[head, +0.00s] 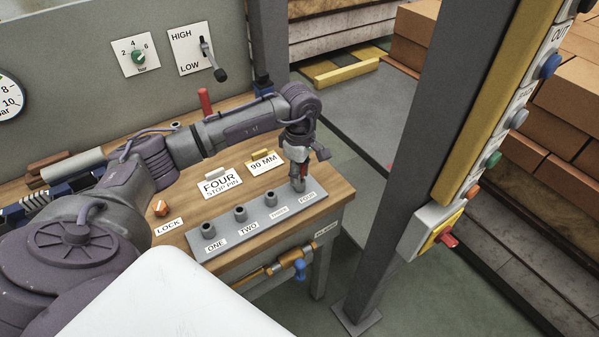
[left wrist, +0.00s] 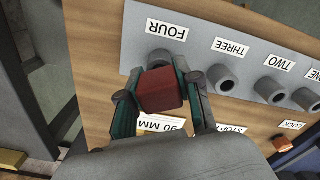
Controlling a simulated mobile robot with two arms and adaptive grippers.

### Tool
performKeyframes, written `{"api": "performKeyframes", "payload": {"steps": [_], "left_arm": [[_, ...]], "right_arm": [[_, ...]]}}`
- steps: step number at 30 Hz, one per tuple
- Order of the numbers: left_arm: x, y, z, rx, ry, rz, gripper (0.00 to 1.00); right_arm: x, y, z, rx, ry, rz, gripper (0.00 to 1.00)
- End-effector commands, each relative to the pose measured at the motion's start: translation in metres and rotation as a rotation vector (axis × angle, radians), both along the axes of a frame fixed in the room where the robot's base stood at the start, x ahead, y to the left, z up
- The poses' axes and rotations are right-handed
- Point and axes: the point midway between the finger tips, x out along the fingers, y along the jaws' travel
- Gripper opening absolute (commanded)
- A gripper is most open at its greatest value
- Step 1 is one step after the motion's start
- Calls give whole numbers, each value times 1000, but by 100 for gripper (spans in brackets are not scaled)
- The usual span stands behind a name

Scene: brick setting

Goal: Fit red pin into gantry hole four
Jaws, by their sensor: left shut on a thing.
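My left gripper (head: 299,176) is over the far right end of the grey hole plate (head: 224,224), at the collar marked FOUR. In the left wrist view, the gripper (left wrist: 160,86) is shut on the red pin (left wrist: 161,92), whose square red head shows between the fingers. The collar of hole four (left wrist: 158,58) shows just beyond the head. The pin's lower end is hidden, so I cannot tell whether it is inside the hole. Collars one (head: 208,230), two (head: 240,213) and three (head: 270,198) look empty. My right gripper is not in view.
A FOUR STOP PIN sign (head: 219,183) and a 90 MM sign (head: 265,163) stand behind the plate. An orange knob (head: 160,208) is by the LOCK label. An upright red rod (head: 205,101) stands behind my arm. A grey post (head: 440,130) rises right of the bench.

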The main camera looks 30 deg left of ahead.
Motion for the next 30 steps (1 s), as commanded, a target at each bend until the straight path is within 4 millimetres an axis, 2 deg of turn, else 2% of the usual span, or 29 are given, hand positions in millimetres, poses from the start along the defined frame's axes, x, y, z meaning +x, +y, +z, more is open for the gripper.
{"api": "performKeyframes", "payload": {"steps": [18,30], "left_arm": [[0,0,23,0,1,0,0],[0,0,23,0,1,0,0]], "right_arm": [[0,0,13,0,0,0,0],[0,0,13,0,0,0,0]]}}
